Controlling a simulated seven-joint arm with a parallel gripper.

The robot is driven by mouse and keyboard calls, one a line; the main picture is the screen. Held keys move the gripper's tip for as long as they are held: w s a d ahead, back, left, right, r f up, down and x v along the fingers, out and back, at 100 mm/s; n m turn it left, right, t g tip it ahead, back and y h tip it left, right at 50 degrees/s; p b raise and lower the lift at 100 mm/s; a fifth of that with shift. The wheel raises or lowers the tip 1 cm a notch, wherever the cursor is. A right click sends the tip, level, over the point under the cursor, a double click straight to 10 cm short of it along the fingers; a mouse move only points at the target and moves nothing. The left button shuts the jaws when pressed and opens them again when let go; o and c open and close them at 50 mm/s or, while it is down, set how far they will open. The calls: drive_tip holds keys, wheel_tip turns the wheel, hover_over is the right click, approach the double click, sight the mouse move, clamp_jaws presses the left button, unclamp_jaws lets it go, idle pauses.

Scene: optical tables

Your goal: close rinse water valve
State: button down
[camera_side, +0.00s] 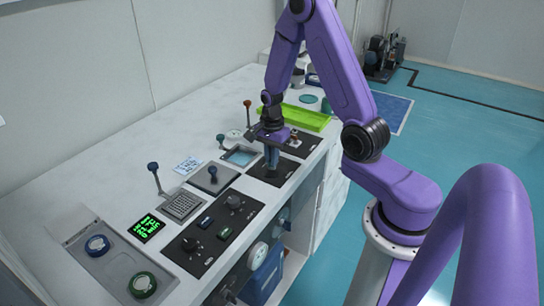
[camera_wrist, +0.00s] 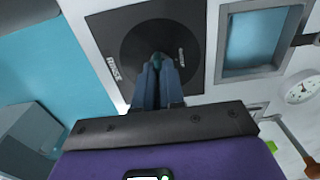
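The rinse water valve is a black square plate (camera_wrist: 105,30) with a round dark dial and white RINSE lettering, set in the bench top. In the side view the plate (camera_side: 257,172) lies below my gripper (camera_side: 271,164). A small teal handle (camera_wrist: 157,57) shows at the dial's centre. My gripper (camera_wrist: 158,68) points down at it, its two blue-grey fingers close together with the handle between their tips. The fingers hide most of the handle, so its angle is hard to tell.
A square basin (camera_side: 240,156) with blue-grey inside lies beside the plate. A second black panel (camera_side: 298,143), a green tray (camera_side: 306,118) and upright levers (camera_side: 153,168) stand nearby. Knob panels (camera_side: 212,228) fill the near bench. The floor to the right is open.

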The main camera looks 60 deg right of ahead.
drive_tip(key=shift+n, duration=0.4)
drive_tip(key=n, duration=0.3)
drive_tip(key=shift+n, duration=0.4)
drive_tip(key=n, duration=1.3)
drive_tip(key=shift+n, duration=0.3)
drive_tip(key=c, duration=1.2)
unclamp_jaws()
drive_tip(key=shift+c, duration=0.2)
wheel_tip(320, 180, up, 18)
drive_tip(key=shift+f, duration=0.25)
